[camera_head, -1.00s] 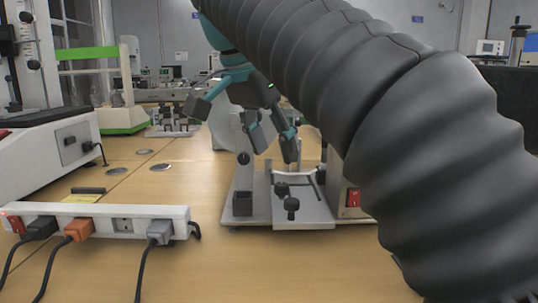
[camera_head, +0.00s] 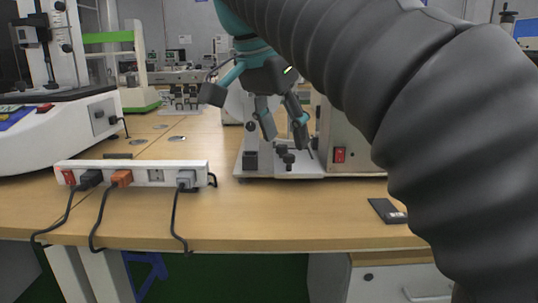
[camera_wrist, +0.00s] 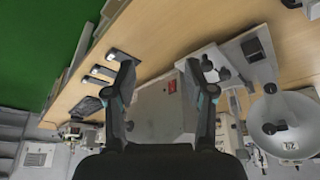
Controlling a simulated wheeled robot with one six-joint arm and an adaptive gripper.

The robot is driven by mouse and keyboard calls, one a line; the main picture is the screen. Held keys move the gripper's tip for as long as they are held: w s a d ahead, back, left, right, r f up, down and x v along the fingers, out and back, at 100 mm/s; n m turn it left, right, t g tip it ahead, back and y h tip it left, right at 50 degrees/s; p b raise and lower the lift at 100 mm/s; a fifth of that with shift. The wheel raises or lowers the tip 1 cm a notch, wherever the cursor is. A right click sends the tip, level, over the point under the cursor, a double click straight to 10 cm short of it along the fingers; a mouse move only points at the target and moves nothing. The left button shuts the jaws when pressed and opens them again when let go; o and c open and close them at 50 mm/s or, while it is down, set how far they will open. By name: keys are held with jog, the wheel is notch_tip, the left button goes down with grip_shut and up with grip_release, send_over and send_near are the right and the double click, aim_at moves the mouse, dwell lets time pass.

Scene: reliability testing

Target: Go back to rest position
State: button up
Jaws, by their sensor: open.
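My gripper (camera_head: 284,132) hangs at the end of my arm in the middle of the head view, over the white test device (camera_head: 255,164) as seen from this camera. Its two dark fingers with teal parts are spread apart, with nothing between them. In the wrist view my gripper (camera_wrist: 158,72) also shows two separated fingers, with a grey box with a red switch (camera_wrist: 172,86) beyond the gap. I see no contact between the fingers and the device. My ribbed dark arm sleeve hides much of the right side.
A white power strip (camera_head: 138,165) with several plugs lies near the table's (camera_head: 290,222) front edge, cables hanging over it. A small dark flat device (camera_head: 386,210) lies at right. A large white machine (camera_head: 70,128) stands at left. The front middle of the tabletop is clear.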

jog(key=s+d+f+n+y+p, duration=0.1)
jog(key=s+d+f, duration=0.3)
jog(key=f, duration=0.5)
jog(key=s+d+f+n+t+y+p, duration=0.1)
jog(key=s+d+f+n, duration=0.3)
jog(key=f, duration=0.5)
jog(key=s+d+f+n+t+y+p, duration=0.1)
jog(key=s+d+f+n, duration=0.2)
jog(key=f, duration=0.6)
jog(key=shift+s+d+f+p, duration=0.2)
jog(key=shift+s+d+p, duration=0.15)
jog(key=shift+s+d, duration=0.9)
